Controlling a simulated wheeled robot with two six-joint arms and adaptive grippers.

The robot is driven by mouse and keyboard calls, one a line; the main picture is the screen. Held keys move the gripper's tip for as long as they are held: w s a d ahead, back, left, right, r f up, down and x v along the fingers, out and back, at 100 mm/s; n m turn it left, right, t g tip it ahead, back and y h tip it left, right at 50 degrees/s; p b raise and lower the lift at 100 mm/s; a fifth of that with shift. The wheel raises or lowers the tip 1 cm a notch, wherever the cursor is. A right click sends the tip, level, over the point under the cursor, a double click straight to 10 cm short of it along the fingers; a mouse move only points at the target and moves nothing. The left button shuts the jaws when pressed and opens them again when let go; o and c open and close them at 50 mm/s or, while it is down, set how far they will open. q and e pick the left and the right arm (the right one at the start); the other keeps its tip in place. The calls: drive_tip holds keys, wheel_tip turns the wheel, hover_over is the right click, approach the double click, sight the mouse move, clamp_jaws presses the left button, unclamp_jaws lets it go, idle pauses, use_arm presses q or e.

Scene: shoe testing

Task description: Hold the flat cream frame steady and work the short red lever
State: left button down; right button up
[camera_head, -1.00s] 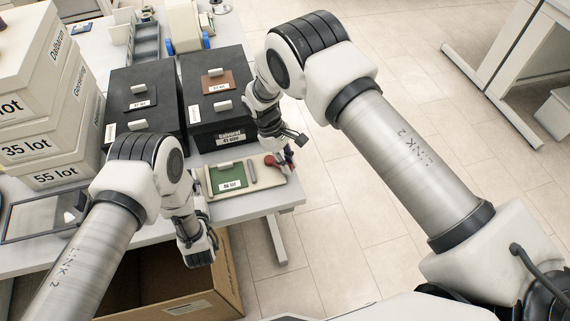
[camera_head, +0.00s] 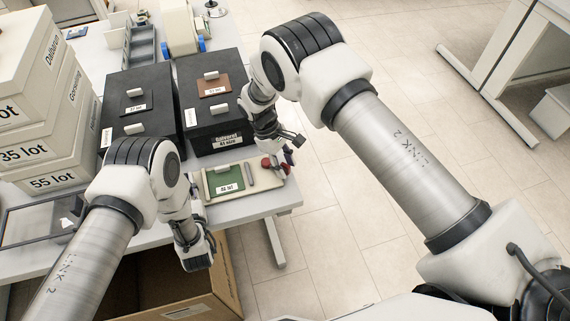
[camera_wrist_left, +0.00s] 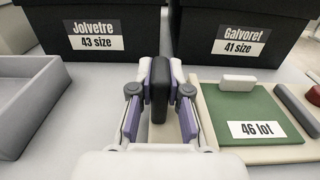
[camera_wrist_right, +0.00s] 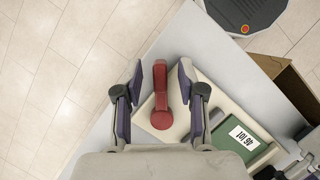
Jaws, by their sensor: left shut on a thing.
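The flat cream frame (camera_head: 263,181) lies at the table's front right corner and holds a green panel (camera_head: 222,180) labelled "46 lot". The short red lever (camera_wrist_right: 160,95) stands at the frame's right end; it also shows in the head view (camera_head: 266,163). My left gripper (camera_wrist_left: 160,75) is shut on a dark upright grip (camera_wrist_left: 159,95) at the frame's left edge. Whether the grip joins the frame is hidden. My right gripper (camera_wrist_right: 159,68) is open, its fingers on either side of the red lever, with gaps showing on both sides.
Two black shoe boxes (camera_head: 214,110) stand just behind the frame. Cream boxes (camera_head: 45,150) are stacked at the left, near a grey tray (camera_wrist_left: 30,100). A grey bar (camera_head: 250,172) sits on the frame. An open cardboard box (camera_head: 215,285) is below the table edge.

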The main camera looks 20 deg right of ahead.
drive_tip(key=v, duration=1.1)
drive_tip(key=shift+r, duration=0.4)
use_arm(q)
drive_tip(key=c, duration=1.1)
unclamp_jaws()
drive_tip(key=shift+o, duration=0.2)
drive_tip(key=shift+w+f, duration=0.1)
use_arm(e)
drive_tip(key=shift+w, duration=0.1)
